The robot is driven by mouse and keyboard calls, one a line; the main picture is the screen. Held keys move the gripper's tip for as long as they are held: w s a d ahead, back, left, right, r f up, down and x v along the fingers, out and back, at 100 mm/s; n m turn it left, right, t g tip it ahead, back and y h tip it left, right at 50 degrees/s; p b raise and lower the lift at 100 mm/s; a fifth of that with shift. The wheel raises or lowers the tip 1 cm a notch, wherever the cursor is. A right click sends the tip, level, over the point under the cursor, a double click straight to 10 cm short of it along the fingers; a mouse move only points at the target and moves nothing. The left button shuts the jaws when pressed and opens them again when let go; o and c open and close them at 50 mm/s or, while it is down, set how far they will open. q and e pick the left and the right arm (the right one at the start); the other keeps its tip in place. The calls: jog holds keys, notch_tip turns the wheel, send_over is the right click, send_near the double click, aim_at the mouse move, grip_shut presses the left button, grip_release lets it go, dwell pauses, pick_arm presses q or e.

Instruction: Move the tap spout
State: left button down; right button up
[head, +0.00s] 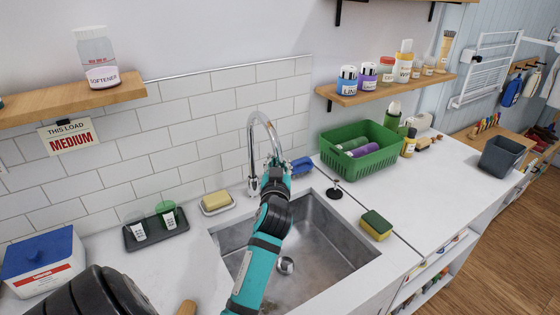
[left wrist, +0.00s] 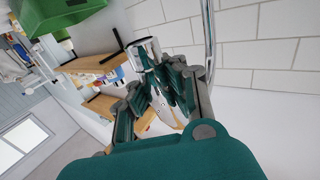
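The chrome tap (head: 253,165) stands behind the sink, and its tall curved spout (head: 265,116) arches forward with its end pointing down. My left gripper (head: 276,162) is at the spout's hanging end, above the back of the basin, and partly hides it. In the left wrist view the spout's chrome end (left wrist: 146,52) shows at the fingertips (left wrist: 158,80), and an upright chrome tube is beside the right finger. A gap shows between the fingers lower down, but I cannot tell whether they press on the spout. My right gripper is not in view.
The steel sink (head: 325,250) lies below my arm. A soap dish (head: 217,206), a cup tray (head: 157,233) and a blue brush (head: 301,166) lie near the tap. A green basket (head: 362,150) stands right, behind a sponge (head: 376,225). A wall shelf (head: 390,90) holds bottles.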

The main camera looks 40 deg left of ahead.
pick_arm(q)
jog(key=shift+d+f, duration=0.35)
jog(key=c, duration=1.9)
grip_release()
jog(key=shift+o, duration=1)
jog(key=shift+d+r, duration=0.1)
jog(key=shift+d, duration=0.15)
jog(key=o, duration=0.6)
jog(key=shift+d+r, duration=0.35)
jog(key=shift+c, duration=0.2)
jog(key=shift+s+a, duration=0.1)
jog(key=shift+a, duration=0.2)
jog(key=v, duration=0.7)
jog(key=shift+s+d, duration=0.15)
jog(key=shift+d, duration=0.1)
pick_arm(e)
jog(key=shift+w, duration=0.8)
pick_arm(q)
jog(key=shift+f, duration=0.1)
